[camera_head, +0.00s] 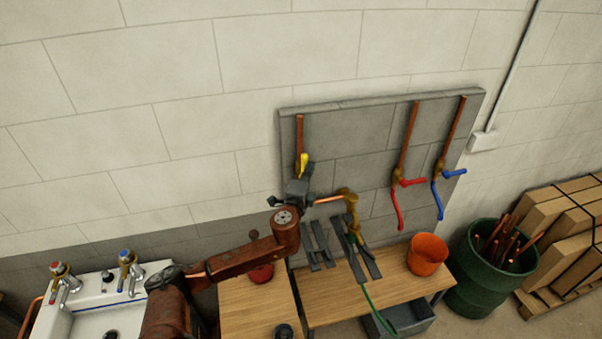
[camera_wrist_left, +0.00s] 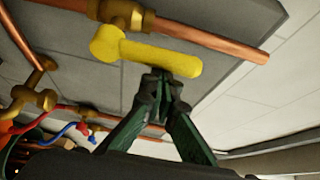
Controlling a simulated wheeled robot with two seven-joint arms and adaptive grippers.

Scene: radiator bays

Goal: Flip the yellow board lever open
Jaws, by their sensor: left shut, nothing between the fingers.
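The yellow lever (camera_head: 304,162) is on a brass valve on a copper pipe at the left of the grey board (camera_head: 350,125). My left gripper (camera_head: 305,172) is at the lever. In the left wrist view its closed fingertips (camera_wrist_left: 160,80) are just below the lever's free half, close to or touching it; I cannot tell which. My right gripper is not in view.
A red lever (camera_head: 408,183) and a blue lever (camera_head: 447,174) are on pipes to the right. A bench (camera_head: 325,305) below holds dark tools and an orange pot (camera_head: 427,254). A green barrel (camera_head: 478,270) and a sink (camera_head: 100,305) stand either side.

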